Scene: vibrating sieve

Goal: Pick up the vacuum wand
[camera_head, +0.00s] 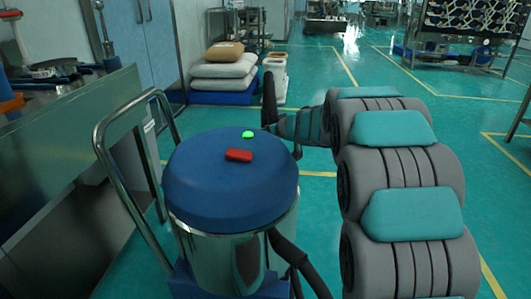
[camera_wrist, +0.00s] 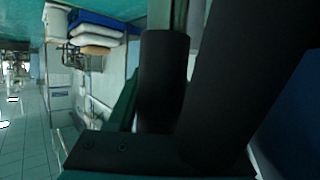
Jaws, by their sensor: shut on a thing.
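The vacuum (camera_head: 231,180) is a metal drum with a blue lid bearing a green button and a red button. It stands in front of my arm's end in the head view. My gripper (camera_head: 271,124) is beyond the lid's far right edge. It is shut on the vacuum wand. In the wrist view the wand (camera_wrist: 163,85) appears as a dark, thick cylinder with a thinner grey-green tube at its top. A large dark shape, likely a finger, crosses on the right. The exact contact is hidden. A black upright piece shows at the gripper in the head view.
The vacuum's bent metal handle (camera_head: 98,140) rises on the left beside a metal-sided bench (camera_head: 70,145). A black hose (camera_head: 297,262) hangs at the drum's lower right. Stacked sacks (camera_head: 224,70) lie behind. Open green floor (camera_head: 345,65) extends behind my arm.

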